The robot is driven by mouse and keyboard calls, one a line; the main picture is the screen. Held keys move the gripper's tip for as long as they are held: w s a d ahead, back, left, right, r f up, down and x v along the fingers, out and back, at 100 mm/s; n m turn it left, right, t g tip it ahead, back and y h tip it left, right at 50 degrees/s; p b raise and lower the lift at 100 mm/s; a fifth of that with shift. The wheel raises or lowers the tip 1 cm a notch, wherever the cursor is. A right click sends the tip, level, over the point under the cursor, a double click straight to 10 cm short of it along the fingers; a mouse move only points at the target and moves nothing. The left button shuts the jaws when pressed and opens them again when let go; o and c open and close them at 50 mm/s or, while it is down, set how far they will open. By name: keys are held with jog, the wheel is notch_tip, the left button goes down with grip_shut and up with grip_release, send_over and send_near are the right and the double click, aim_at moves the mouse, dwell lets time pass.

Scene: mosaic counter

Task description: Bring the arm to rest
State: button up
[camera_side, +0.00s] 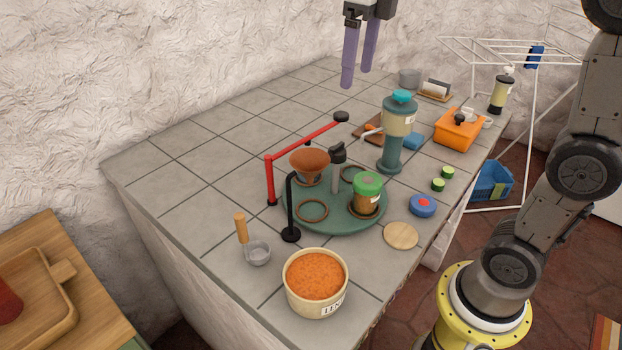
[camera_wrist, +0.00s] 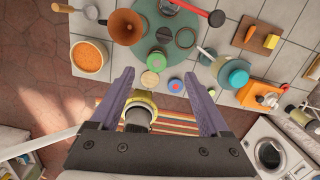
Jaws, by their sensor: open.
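My gripper (camera_side: 358,78) is raised high above the back part of the tiled counter (camera_side: 215,135) in the side view, with its two purple fingers apart and pointing down. Nothing is between the fingers. In the wrist view the fingers of my gripper (camera_wrist: 158,78) are spread and empty, well above the counter and the floor. The gripper touches nothing. The upper part of the gripper is cut off by the top edge of the side view.
A green round tray (camera_side: 345,222) holds a brown funnel (camera_side: 309,161) and a green-lidded jar (camera_side: 366,194). A red bent stand (camera_side: 269,180), teal grinder (camera_side: 392,140), orange box (camera_side: 458,130) and tub of orange grains (camera_side: 315,276) stand around it. The counter's back left is clear.

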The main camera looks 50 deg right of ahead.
jog(key=s+a+f+n+t, duration=0.15)
jog(key=s+f+n, duration=0.25)
jog(key=s+n, duration=0.75)
jog(key=s+f+n+t, duration=0.3)
jog(key=f+n, duration=0.6)
jog(key=n, duration=1.4)
jog(key=shift+s, duration=1)
